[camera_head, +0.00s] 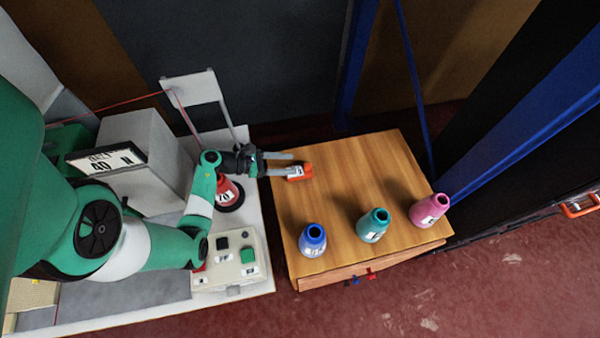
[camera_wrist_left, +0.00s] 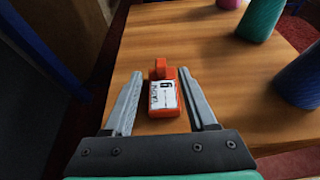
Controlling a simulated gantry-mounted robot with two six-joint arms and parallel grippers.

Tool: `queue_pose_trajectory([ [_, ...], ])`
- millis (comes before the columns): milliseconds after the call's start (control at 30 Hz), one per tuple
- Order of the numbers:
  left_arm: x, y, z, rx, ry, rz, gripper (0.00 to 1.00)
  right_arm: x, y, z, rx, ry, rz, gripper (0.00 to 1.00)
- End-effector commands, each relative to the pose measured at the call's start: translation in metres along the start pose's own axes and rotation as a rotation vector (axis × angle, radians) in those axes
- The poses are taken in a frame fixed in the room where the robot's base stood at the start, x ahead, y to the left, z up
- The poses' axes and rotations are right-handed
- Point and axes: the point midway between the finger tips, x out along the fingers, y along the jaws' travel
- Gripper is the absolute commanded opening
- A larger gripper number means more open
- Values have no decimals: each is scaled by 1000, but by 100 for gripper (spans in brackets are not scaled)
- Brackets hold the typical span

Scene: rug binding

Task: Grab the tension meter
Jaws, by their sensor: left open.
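The tension meter (camera_head: 300,172) is a small orange device with a white label, lying on the wooden table top near its left edge. In the left wrist view the tension meter (camera_wrist_left: 163,94) lies between my two fingers, with a gap on each side. My left gripper (camera_head: 288,165) is open around it, and its fingertips (camera_wrist_left: 160,75) reach about as far as the meter's front part. I cannot tell how high the fingers are above the wood. My right gripper is not in view.
A machine with a control box (camera_head: 236,262), a red cone (camera_head: 228,194) and a display reading 40 (camera_head: 105,160) stands left. The table's middle is clear.

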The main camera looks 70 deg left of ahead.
Motion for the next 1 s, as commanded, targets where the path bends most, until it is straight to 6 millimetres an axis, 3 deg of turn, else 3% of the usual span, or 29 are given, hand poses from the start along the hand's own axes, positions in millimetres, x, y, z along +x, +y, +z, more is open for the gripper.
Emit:
queue_pose_trajectory([
  [267, 16, 0, -1, 1, 0, 0, 57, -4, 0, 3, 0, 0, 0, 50],
  [533, 59, -2, -5, 1, -1, -3, 57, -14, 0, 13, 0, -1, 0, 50],
  [800, 64, -2, -3, 1, -1, 0, 57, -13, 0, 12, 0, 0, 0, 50],
  [1000, 64, -2, -3, 1, -1, 0, 23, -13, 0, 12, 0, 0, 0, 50],
])
